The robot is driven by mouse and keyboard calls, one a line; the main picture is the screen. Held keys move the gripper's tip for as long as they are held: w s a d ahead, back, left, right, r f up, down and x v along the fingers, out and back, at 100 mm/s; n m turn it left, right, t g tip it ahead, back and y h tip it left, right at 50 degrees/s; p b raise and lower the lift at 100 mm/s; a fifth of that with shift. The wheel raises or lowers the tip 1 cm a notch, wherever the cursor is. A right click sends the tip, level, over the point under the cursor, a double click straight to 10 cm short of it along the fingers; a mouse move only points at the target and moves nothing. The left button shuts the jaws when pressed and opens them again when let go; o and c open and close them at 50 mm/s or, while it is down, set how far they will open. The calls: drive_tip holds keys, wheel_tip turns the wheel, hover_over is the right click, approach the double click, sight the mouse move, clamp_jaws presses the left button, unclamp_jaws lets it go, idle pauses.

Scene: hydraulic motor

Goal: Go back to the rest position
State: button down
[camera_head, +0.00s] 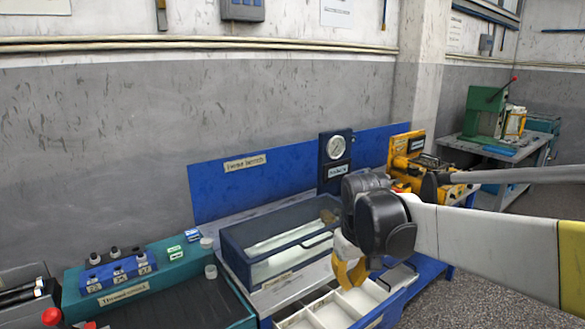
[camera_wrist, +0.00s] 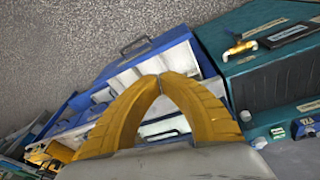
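My gripper (camera_head: 350,283) has yellow fingers and hangs from my black wrist, over the white-lined open drawer of the blue test bench, as seen in the head view. In the wrist view my gripper (camera_wrist: 160,77) shows its two fingers curving together, with their tips meeting and nothing visible between them. The drawer (camera_wrist: 124,92) lies beyond the fingers there. My arm reaches in from the right in the head view. My wrist hides part of the bench and of the yellow machine behind it.
A blue box with a clear top (camera_head: 277,240) stands left of my gripper. A blue back panel (camera_head: 240,190) carries a gauge (camera_head: 336,147). A yellow machine (camera_head: 406,150) is at the right. A teal case (camera_head: 150,285) stands at lower left. Open floor (camera_head: 480,270) lies at the right.

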drive_tip(key=s+d+m+t, duration=0.2)
drive_tip(key=s+d, duration=0.1)
drive_tip(key=s, duration=0.7)
drive_tip(key=s+d+m+t, duration=0.1)
drive_tip(key=s+d+t, duration=0.1)
drive_tip(key=s, duration=0.7)
drive_tip(key=shift+s+d+m+t, duration=0.4)
drive_tip(key=shift+t, duration=0.1)
drive_tip(key=shift+a, duration=0.1)
